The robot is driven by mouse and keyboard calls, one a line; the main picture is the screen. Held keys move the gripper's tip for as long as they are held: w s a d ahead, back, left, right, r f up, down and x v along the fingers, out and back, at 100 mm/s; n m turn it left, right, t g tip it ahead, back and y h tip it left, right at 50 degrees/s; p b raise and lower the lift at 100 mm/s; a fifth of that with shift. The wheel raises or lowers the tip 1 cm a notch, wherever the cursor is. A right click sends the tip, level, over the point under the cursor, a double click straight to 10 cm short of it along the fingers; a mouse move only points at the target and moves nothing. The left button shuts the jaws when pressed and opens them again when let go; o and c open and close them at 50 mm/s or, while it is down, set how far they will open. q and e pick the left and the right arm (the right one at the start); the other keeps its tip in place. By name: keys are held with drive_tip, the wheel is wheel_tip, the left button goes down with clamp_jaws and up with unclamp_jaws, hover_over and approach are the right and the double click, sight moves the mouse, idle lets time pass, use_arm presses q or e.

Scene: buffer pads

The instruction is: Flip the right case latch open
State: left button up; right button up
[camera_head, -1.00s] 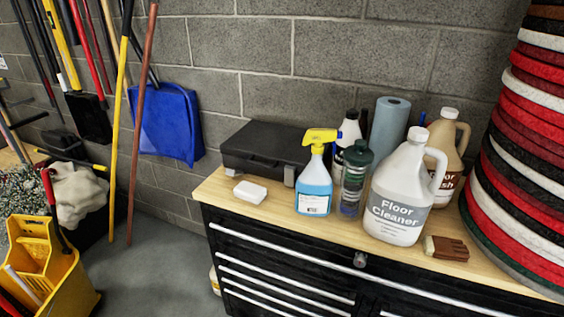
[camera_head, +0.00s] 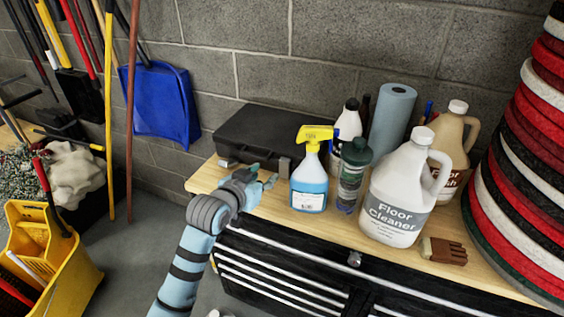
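The black case (camera_head: 262,138) lies closed on the wooden top of the cabinet, against the block wall. Its right latch (camera_head: 284,165) is a small grey piece on the front edge, just left of the spray bottle, and looks shut. The left latch (camera_head: 228,163) is at the case's front left. My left gripper (camera_head: 265,175) is in front of the case, just left of and below the right latch. Its fingers look apart and empty, and I see no contact with the latch. My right gripper is not in view.
A blue spray bottle (camera_head: 312,172) stands close right of the latch. Beside it are a green-capped bottle (camera_head: 352,178), a floor cleaner jug (camera_head: 402,195) and a paper roll (camera_head: 390,125). A brush (camera_head: 443,251) lies near the front edge. Stacked pads (camera_head: 525,160) stand at the right.

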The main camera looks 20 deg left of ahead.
sight(284, 163)
use_arm(q)
drive_tip(key=b+x, duration=0.1)
drive_tip(key=x, duration=0.5)
drive_tip(key=b+x, duration=0.1)
drive_tip(key=x, duration=0.6)
drive_tip(key=shift+w+f, duration=0.15)
drive_tip(key=shift+f, duration=0.2)
